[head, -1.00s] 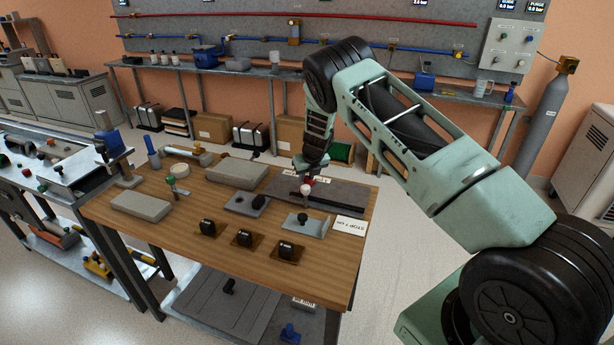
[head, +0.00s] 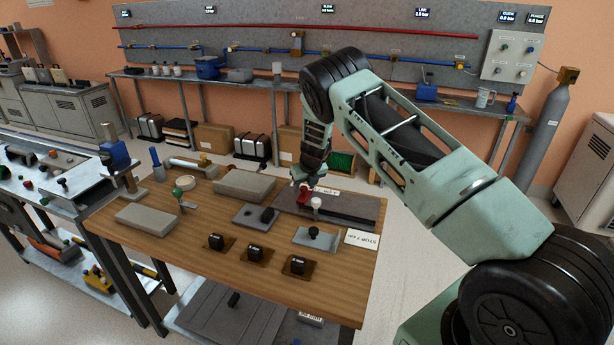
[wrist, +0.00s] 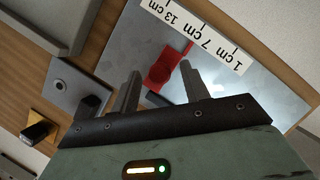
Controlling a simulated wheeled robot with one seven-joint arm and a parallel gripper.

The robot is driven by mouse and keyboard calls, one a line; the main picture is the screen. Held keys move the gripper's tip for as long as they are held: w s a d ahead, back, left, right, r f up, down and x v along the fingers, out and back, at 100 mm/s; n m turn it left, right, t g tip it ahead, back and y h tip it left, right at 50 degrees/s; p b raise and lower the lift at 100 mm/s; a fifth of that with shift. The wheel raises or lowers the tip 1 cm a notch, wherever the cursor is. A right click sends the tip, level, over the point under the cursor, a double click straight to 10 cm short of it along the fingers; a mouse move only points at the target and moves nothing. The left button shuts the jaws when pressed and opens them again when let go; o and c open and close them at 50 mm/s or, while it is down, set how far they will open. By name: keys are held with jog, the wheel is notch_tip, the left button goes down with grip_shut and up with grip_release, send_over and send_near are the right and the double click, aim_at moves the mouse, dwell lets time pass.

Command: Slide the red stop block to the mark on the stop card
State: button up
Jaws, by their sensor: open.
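The red stop block (head: 304,197) sits on the grey metal plate (head: 350,207) at the back right of the wooden bench. In the wrist view the red block (wrist: 160,68) lies between or just beyond my two fingertips; contact is unclear. Its thin red pointer reaches the white scale (wrist: 200,32), between the 13 cm and 7 cm labels, nearer 7 cm. The stop card (head: 362,239), reading "STOP 7 cm", lies at the bench's right edge. My gripper (head: 302,187) is open, low over the plate at the block; its fingertips are hard to make out in the head view.
A white-topped post (head: 316,203) stands just right of the block. A light plate with a black knob (head: 314,233) is in front. A grey slab (head: 243,185) lies to the left. Several black blocks on brown pads stand along the front.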

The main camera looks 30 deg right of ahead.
jog(key=d+b+v, duration=0.1)
jog(key=b+v, duration=0.1)
jog(key=v, duration=1.5)
jog(key=shift+a, duration=0.5)
